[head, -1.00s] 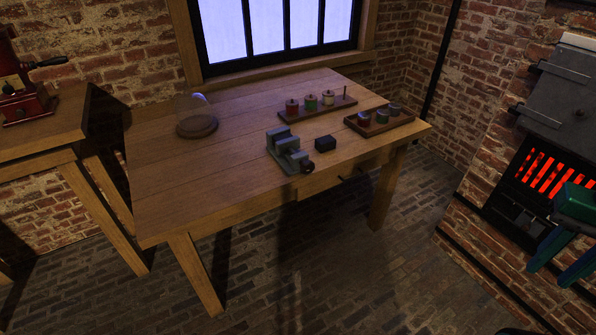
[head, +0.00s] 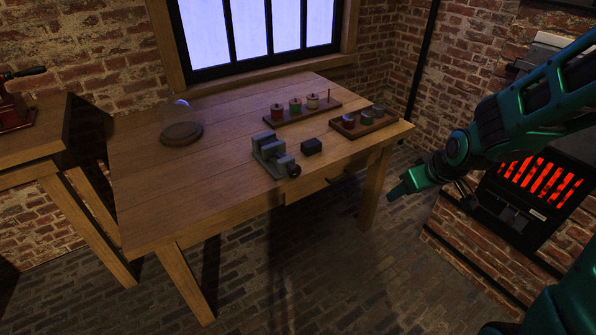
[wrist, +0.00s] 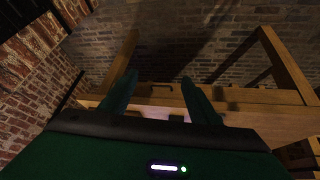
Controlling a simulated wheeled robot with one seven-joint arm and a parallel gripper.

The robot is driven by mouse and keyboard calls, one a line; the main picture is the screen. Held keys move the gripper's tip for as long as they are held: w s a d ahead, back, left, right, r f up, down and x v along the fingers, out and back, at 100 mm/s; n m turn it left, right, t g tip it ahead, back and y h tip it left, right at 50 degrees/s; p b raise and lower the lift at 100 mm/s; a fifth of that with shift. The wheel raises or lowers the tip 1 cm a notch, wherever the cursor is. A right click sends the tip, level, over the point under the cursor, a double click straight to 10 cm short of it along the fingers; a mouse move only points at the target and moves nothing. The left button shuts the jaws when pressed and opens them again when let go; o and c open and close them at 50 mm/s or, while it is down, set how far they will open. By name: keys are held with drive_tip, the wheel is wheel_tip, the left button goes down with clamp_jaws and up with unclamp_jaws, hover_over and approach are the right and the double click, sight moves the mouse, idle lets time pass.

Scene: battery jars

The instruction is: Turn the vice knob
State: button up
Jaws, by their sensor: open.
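The grey-green vice (head: 270,153) sits near the front edge of the wooden table in the head view. Its dark reddish round knob (head: 294,170) is at the vice's front end, close to the table edge. My green gripper (head: 394,196) is in front of and to the right of the table, apart from the vice. In the wrist view the two fingers of my gripper (wrist: 160,92) are spread with nothing between them. The table front with a drawer handle (wrist: 161,87) shows beyond them. I cannot make out the vice in the wrist view.
A small dark block (head: 311,146) lies right of the vice. Behind are a rack of coloured spools (head: 330,103) and a tray of jars (head: 388,124). A glass dome on a wooden base (head: 181,133) stands left. A glowing stove (head: 540,190) is right. The table's front left is clear.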

drive_tip(key=w+a+f+n+t+y, duration=0.1)
drive_tip(key=w+a+f+n+y, duration=0.15)
drive_tip(key=a, duration=0.35)
drive_tip(key=w+a+f+n+t+y, duration=0.1)
drive_tip(key=w+a, duration=0.3)
drive_tip(key=a, duration=0.3)
drive_tip(key=t+y, duration=0.3)
drive_tip(key=t, duration=0.1)
approach(297, 172)
drive_tip(key=w+a, duration=0.1)
drive_tip(key=x, duration=1)
drive_tip(key=shift+d+f, duration=0.1)
drive_tip(key=shift+f, duration=0.3)
drive_tip(key=shift+g, duration=0.3)
drive_tip(key=c, duration=1.1)
drive_tip(key=shift+o, duration=0.2)
drive_tip(key=shift+w+d+m, duration=0.1)
drive_tip(key=shift+m, duration=0.15)
